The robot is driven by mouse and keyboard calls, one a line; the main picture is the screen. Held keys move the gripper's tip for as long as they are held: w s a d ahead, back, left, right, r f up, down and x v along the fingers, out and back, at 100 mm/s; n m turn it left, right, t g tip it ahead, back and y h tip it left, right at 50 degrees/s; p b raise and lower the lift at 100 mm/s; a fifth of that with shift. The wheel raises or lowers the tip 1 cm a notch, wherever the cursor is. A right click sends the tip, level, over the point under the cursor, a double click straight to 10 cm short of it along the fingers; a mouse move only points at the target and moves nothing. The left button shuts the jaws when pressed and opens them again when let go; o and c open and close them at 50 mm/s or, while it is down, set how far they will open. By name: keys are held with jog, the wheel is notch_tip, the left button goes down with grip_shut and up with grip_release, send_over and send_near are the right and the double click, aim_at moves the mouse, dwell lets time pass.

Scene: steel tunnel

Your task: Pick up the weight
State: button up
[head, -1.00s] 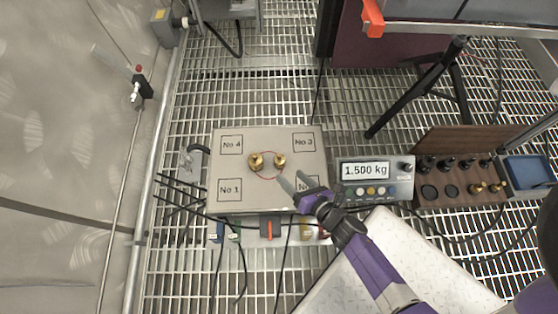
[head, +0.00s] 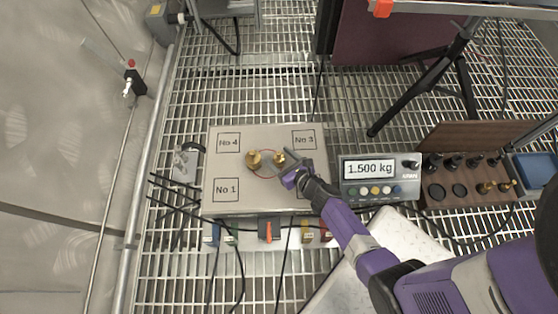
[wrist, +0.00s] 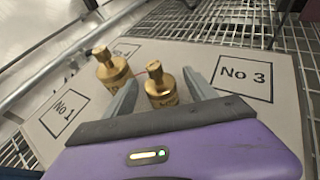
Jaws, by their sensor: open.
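Two brass weights stand upright near the middle of the grey scale plate (head: 265,200). The left weight (head: 254,160) also shows in the wrist view (wrist: 112,72). The right weight (head: 278,159) is nearer my gripper; in the wrist view (wrist: 159,88) it sits between the two fingers, its lower part hidden by the gripper body. My gripper (head: 290,168) is open, with one finger on each side of the right weight. The left weight is outside the left finger. I cannot tell whether either finger touches a weight.
The plate has printed squares, including No 1, No 3 and No 4. A display (head: 370,180) reading 1.500 kg stands right of it. A wooden rack (head: 470,190) with several black and brass weights is farther right. Cables run around the plate.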

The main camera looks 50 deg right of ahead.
jog(key=shift+w, duration=0.15)
grip_shut()
jog(key=shift+r, duration=0.1)
dwell(0.3)
